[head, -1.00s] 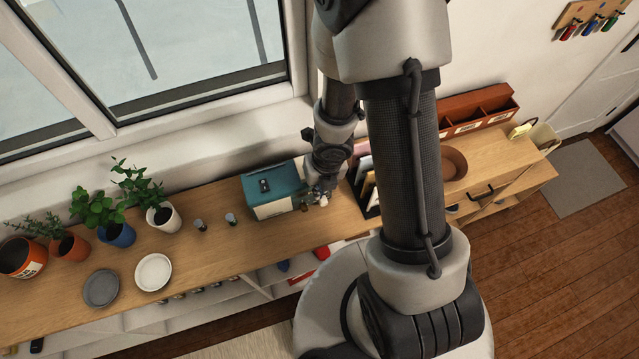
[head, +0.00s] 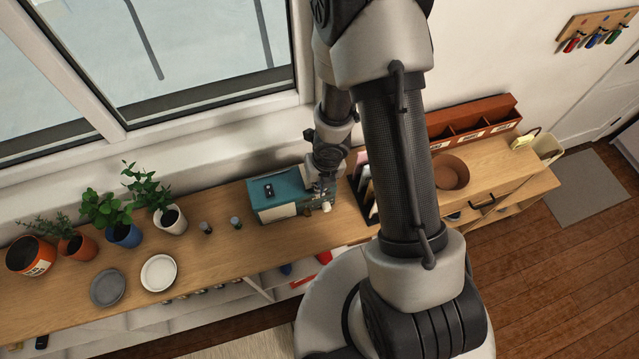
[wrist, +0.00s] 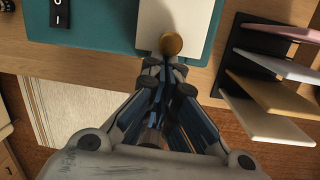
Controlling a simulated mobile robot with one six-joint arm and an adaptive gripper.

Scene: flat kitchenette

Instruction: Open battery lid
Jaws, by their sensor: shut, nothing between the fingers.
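A teal box with a pale front (head: 290,186) stands on the wooden counter, with a black switch (head: 268,190) on top. In the wrist view its teal face (wrist: 105,28) carries the marked switch (wrist: 60,14) and a cream panel (wrist: 190,18), perhaps the battery lid. A round brass knob (wrist: 172,44) shows at the panel's lower edge. My gripper (wrist: 165,64) is shut and empty, its tips just below the knob in the picture; I cannot tell whether they touch it. In the head view my gripper (head: 324,196) is at the box's right end, which it partly hides.
A file rack (wrist: 262,82) with several upright sheets stands close to the right of my gripper. On the left are two small cylinders (head: 236,222), potted plants (head: 168,217), a grey plate (head: 107,287) and a white plate (head: 158,272). The window wall runs behind the counter.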

